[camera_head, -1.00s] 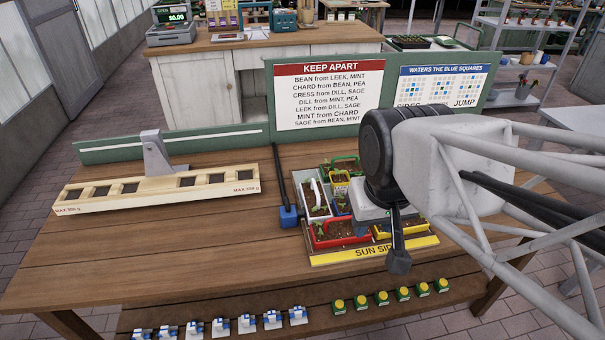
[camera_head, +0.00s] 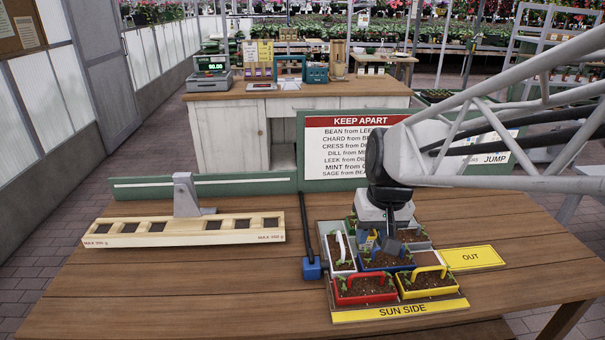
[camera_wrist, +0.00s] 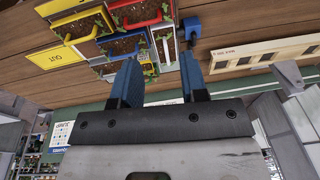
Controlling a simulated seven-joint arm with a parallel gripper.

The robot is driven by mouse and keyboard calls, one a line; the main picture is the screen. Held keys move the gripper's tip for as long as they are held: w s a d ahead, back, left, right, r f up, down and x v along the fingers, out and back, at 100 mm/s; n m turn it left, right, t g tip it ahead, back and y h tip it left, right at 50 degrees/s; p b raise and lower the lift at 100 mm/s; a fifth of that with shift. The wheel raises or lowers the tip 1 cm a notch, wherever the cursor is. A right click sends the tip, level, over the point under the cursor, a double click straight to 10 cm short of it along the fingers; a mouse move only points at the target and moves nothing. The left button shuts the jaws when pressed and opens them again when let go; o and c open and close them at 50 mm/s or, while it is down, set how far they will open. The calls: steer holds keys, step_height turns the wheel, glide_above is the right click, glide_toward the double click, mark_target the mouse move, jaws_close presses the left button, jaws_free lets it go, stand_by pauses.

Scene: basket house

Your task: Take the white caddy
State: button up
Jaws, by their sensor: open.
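The white caddy (camera_head: 333,264) stands upright at the left of the planter tray. It has a raised white handle and holds dark soil with green seedlings. My gripper (camera_head: 388,247) hangs over the back middle of the tray, to the right of the white caddy. In the wrist view the gripper (camera_wrist: 160,72) is open, with two blue fingers apart and nothing between them. The white caddy (camera_wrist: 174,45) shows beyond the fingertips, in line with the gap. I cannot tell the exact height of the fingers above it.
A red caddy (camera_head: 365,299), a yellow caddy (camera_head: 430,292) and a blue caddy (camera_head: 387,268) crowd the tray (camera_head: 398,311). A blue block with a black rod (camera_head: 311,268) lies close left. A wooden balance (camera_head: 187,237) stands farther left. The yellow OUT plate (camera_head: 472,258) is bare.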

steer(key=w+f, duration=0.6)
steer(key=w, duration=0.6)
steer(key=g+y, duration=0.1)
steer(key=g, duration=0.1)
glide_above(341, 239)
steer(key=d, duration=0.2)
step_height(341, 239, down, 10)
steer(key=shift+w+a, duration=0.15)
steer(key=shift+a, duration=0.05)
steer(key=shift+a+f, duration=0.25)
steer(key=shift+f, duration=0.95)
steer(key=shift+f, duration=0.1)
steer(key=shift+a+f, duration=0.2)
steer(key=shift+f, duration=0.6)
steer(key=shift+a+f, duration=0.15)
steer(key=shift+f, duration=0.7)
steer(key=shift+a+f, duration=0.2)
steer(key=shift+f, duration=0.6)
steer(key=shift+c, duration=0.3)
jaws_close()
